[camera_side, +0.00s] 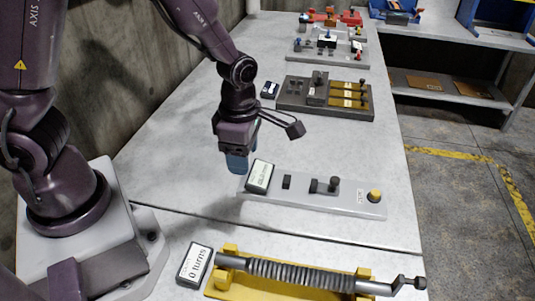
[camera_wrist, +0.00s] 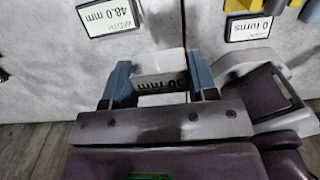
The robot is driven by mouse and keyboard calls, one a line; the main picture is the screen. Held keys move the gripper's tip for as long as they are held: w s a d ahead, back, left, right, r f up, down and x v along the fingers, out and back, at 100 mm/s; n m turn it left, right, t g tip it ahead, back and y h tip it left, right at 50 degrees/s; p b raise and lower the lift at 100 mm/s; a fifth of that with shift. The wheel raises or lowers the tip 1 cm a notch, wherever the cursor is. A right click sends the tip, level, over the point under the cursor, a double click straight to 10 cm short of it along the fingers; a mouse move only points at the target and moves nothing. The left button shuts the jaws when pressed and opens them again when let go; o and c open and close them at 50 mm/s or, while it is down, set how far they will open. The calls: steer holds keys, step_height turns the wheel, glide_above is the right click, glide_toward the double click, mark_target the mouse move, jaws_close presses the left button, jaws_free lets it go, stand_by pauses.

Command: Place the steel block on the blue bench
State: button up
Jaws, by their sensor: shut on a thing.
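My gripper (camera_side: 237,162) hangs over the near left end of a long grey fixture plate, its blue fingers pointing down. In the wrist view my gripper (camera_wrist: 160,84) has its two blue fingers on either side of a light grey block (camera_wrist: 158,63) marked in mm, which I take for the steel block. It is shut on that block. In the side view the block is hidden by the fingers. A blue frame (camera_side: 397,17) at the top right, far from my gripper, may be the blue bench; I cannot tell for sure.
The grey plate (camera_side: 320,202) carries a display (camera_side: 259,176), a dark knob and a yellow button. A yellow-cradled spring screw (camera_side: 300,271) with a "0 turns" display (camera_side: 195,264) lies nearer. Brass-barred and coloured fixtures stand further along the table. Bare table lies left of them.

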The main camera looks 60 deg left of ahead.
steer(key=shift+s+a+r, duration=0.1)
steer(key=shift+s+a, duration=0.1)
steer(key=shift+s, duration=0.15)
steer(key=w+a+f, duration=0.2)
steer(key=w, duration=0.1)
steer(key=m, duration=1.8)
glide_above(335, 159)
step_height(335, 159, down, 9)
steer(key=shift+s+a+r, duration=0.1)
steer(key=shift+f, duration=1.7)
steer(key=shift+f, duration=0.1)
